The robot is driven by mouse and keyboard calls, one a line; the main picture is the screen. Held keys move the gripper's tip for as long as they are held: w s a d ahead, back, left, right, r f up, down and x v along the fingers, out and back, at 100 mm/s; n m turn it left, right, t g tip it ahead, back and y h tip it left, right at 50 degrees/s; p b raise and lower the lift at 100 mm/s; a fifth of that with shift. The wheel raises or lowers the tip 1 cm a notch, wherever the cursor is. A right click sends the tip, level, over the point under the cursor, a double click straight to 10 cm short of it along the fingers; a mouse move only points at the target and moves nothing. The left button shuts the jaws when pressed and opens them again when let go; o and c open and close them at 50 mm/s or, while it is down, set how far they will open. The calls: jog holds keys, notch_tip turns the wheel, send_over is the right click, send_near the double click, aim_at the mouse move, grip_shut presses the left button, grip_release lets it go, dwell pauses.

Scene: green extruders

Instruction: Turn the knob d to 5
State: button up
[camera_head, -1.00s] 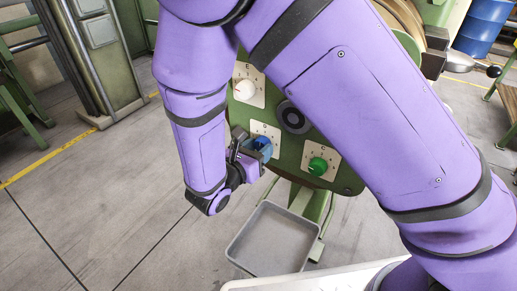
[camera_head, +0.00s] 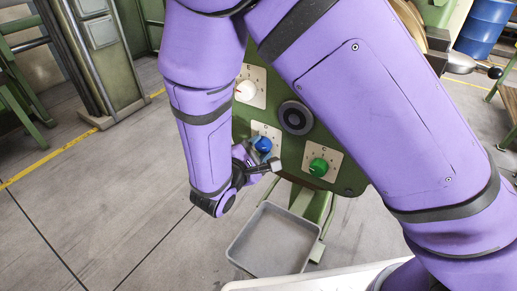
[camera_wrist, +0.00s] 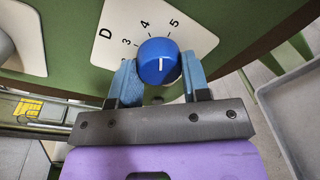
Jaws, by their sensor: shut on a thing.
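The blue knob (camera_wrist: 159,61) sits on a white plate (camera_wrist: 118,22) marked D, with 3, 4 and 5 showing along its upper side in the wrist view. A short white line shows on the knob's face, roughly upright in the picture; I cannot tell which number it marks. My gripper (camera_wrist: 160,78) is shut on the knob, with one blue finger on each side. The rest of the scale is hidden behind the knob and fingers. In the head view the knob (camera_head: 263,145) shows above my gripper at the panel.
A white knob (camera_head: 245,90) on plate E is up and left of knob D, and a green knob (camera_head: 318,167) is right. A dark round fitting (camera_head: 295,117) lies between them. A grey tray (camera_head: 272,241) is below the panel.

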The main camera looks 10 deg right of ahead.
jog(key=shift+m+t, duration=0.3)
jog(key=shift+m, duration=1.6)
jog(key=o, duration=0.9)
jog(key=v, duration=1.1)
jog(key=shift+d+r, duration=0.15)
